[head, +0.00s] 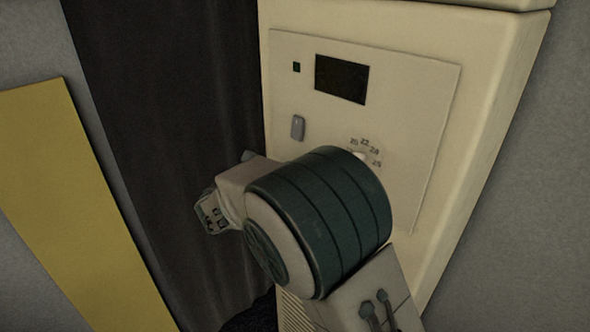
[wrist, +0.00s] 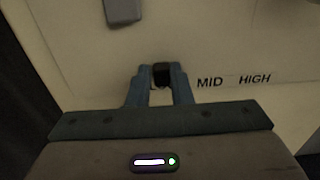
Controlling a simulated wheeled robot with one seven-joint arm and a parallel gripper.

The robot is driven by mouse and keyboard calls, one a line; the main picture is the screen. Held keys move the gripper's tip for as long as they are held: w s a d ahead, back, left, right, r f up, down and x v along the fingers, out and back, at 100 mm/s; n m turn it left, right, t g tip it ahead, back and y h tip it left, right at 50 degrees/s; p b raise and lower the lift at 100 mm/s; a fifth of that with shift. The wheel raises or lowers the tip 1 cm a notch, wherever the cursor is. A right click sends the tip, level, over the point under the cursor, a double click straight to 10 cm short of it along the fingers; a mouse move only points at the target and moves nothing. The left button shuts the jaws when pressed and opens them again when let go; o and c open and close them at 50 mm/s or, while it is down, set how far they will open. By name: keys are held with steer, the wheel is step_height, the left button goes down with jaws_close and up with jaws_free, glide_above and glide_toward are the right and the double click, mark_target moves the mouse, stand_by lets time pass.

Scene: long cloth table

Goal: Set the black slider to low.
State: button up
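The black slider (wrist: 162,75) shows in the wrist view between the tips of my gripper (wrist: 162,73). The two blue fingers stand close together, one on each side of it, and appear to touch it. The words MID (wrist: 210,82) and HIGH (wrist: 254,79) are printed in a row to the right of the slider. The slider is left of MID; no LOW label shows, and the fingers cover part of that area. In the head view my arm hides the slider and the fingertips.
The cream panel (head: 410,110) carries a dark display (head: 341,79), a small black square (head: 297,67) and a grey switch (head: 298,127), which also shows above the fingers in the wrist view (wrist: 123,11). A numbered dial (head: 362,154) is partly behind my arm. Dark cloth (head: 165,100) hangs left.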

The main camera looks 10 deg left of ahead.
steer(key=o, duration=0.3)
steer(key=shift+a, duration=0.2)
steer(key=b+v, duration=0.1)
steer(key=v, duration=1.2)
steer(key=shift+s+a+b, duration=0.25)
steer(key=shift+s+b, duration=0.05)
steer(key=shift+b, duration=0.1)
